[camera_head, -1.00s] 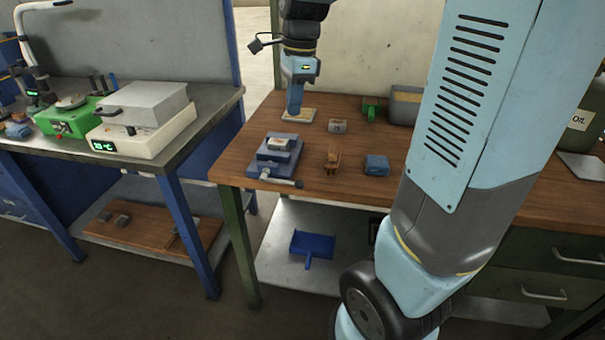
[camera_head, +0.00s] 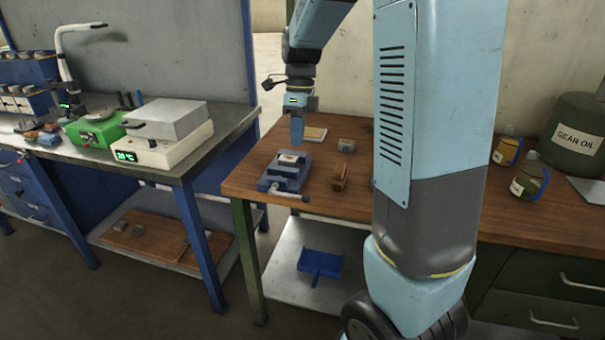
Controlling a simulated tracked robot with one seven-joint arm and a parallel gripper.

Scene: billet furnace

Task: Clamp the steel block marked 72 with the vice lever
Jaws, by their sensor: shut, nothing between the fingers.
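The blue vice (camera_head: 272,183) stands near the left end of the wooden bench. A small block (camera_head: 289,158) with a pale top face sits between its jaws; its marking is too small to read. The vice lever (camera_head: 292,196) is a grey bar with a dark knob, sticking out to the right at the vice's front. My gripper (camera_head: 297,141) points down, shut and empty, just behind and above the block in this view. I cannot tell whether it touches anything. Another grey block (camera_head: 346,145) stands on the bench right of the vice.
A pale square plate (camera_head: 316,134) lies behind the vice. A brown wooden piece (camera_head: 340,177) stands to its right. My arm hides the middle of the bench. The gear oil can (camera_head: 574,140) and two jars stand at the right. A steel table (camera_head: 120,162) with instruments is at left.

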